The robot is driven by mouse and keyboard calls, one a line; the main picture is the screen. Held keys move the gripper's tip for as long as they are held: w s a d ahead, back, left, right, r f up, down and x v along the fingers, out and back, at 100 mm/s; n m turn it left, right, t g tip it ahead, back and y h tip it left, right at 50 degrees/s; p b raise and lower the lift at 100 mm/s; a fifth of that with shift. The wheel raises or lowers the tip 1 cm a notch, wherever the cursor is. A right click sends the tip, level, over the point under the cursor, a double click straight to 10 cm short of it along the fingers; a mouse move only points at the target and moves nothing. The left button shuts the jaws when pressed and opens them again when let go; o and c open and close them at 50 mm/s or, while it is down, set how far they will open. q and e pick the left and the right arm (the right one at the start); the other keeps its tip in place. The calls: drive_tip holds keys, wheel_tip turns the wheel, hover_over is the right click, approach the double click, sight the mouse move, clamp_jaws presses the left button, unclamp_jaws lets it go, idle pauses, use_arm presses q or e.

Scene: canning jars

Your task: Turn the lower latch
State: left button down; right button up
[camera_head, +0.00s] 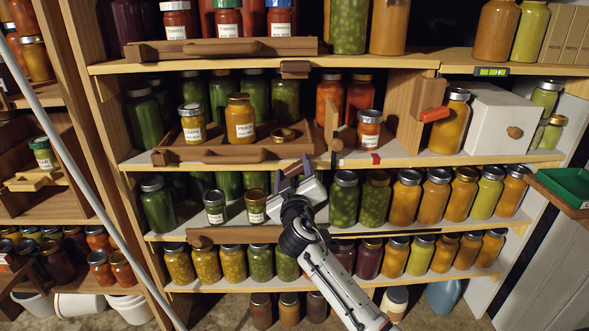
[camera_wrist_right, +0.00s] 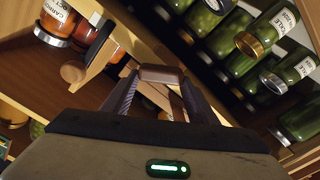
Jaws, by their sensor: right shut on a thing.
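My right gripper (camera_head: 293,177) reaches up from the bottom of the head view to the edge of the middle shelf. In the right wrist view its two fingers (camera_wrist_right: 160,84) stand on either side of a small brown wooden block, the lower latch (camera_wrist_right: 162,74), and are shut on it. In the head view the lower latch is mostly hidden by the gripper, so its exact angle is hard to tell there. A similar brown block, the upper latch (camera_head: 295,69), sits on the shelf edge above. My left gripper is not in view.
A wooden tray (camera_head: 222,153) with jars stands on the shelf just above my gripper. Green jars (camera_head: 344,199) stand close to its right, and two small labelled jars (camera_head: 215,207) to its left. A white box (camera_head: 497,122) with a round knob is at right. A grey pole (camera_head: 84,180) crosses the left side.

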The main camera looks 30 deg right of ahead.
drive_tip(key=n, duration=0.2)
drive_tip(key=n+p, duration=0.1)
drive_tip(key=n, duration=0.3)
drive_tip(key=shift+a+f+n+p, duration=0.15)
drive_tip(key=shift+f+n+p, duration=0.15)
drive_tip(key=shift+p, duration=0.1)
drive_tip(key=n+p, duration=0.1)
drive_tip(key=n, duration=0.2)
drive_tip(key=shift+w+f+n, duration=0.1)
drive_tip(key=shift+f+n, duration=0.05)
drive_tip(key=shift+n, duration=0.65)
drive_tip(key=shift+f+p, duration=0.1)
drive_tip(key=shift+p, duration=0.2)
drive_tip(key=o, duration=1)
drive_tip(key=shift+o, duration=0.2)
drive_tip(key=shift+a, duration=0.1)
